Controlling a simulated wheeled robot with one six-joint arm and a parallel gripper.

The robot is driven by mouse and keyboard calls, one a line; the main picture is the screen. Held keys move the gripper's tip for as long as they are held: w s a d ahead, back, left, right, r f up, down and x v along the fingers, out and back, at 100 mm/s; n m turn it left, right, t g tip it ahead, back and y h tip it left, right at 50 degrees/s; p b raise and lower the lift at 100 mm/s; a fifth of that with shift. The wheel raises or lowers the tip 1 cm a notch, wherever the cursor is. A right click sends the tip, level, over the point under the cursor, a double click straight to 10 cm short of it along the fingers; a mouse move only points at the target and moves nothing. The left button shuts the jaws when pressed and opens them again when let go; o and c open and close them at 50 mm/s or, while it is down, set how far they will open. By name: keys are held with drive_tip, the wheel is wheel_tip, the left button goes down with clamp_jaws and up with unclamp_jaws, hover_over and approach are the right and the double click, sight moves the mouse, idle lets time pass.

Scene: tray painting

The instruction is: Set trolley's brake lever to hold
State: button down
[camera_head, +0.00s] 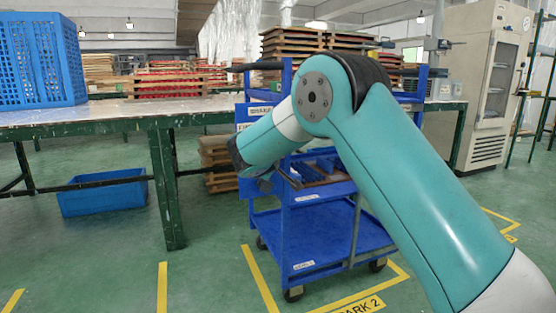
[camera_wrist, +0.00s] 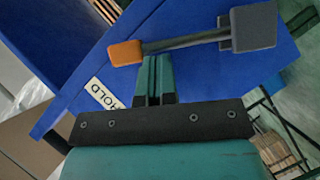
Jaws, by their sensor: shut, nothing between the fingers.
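The blue trolley (camera_head: 375,237) stands on the green floor in the head view, partly hidden behind my arm. In the wrist view its blue panel (camera_wrist: 225,75) carries the brake lever (camera_wrist: 185,41), a dark bar with an orange knob (camera_wrist: 125,53) at the left and a grey block (camera_wrist: 253,27) at the right. A white HOLD label (camera_wrist: 104,94) lies on the panel below the knob. My gripper (camera_wrist: 156,62) is shut and empty, its fingertips just below the bar, right of the knob. I cannot tell whether they touch it. The lever is not clear in the head view.
A long table (camera_head: 120,110) with a blue crate (camera_head: 40,60) stands at the left, a blue bin (camera_head: 103,196) under it. Stacked boards and a white cabinet (camera_head: 490,85) are behind. Yellow floor lines and a PARK 2 mark (camera_head: 360,305) lie by the trolley. The front floor is clear.

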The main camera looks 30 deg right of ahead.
drive_tip(key=w+a+p+v, duration=0.1)
drive_tip(key=p+v, duration=0.3)
drive_tip(key=v, duration=0.8)
drive_tip(key=shift+a+r, duration=0.4)
drive_tip(key=shift+a, duration=0.2)
drive_tip(key=s+a+n+g+y+p, duration=0.1)
drive_tip(key=s+a+g+y, duration=0.3)
drive_tip(key=s, duration=0.9)
drive_tip(key=s+a+g+y+p, duration=0.1)
drive_tip(key=s+a+g+y, duration=0.25)
drive_tip(key=s, duration=0.95)
drive_tip(key=s+a+n+g+y, duration=0.1)
drive_tip(key=s+a+g+y, duration=0.3)
drive_tip(key=s, duration=0.9)
wheel_tip(320, 180, up, 37)
drive_tip(key=p, duration=3.7)
drive_tip(key=shift+w+d+y, duration=0.3)
drive_tip(key=shift+d+y, duration=0.05)
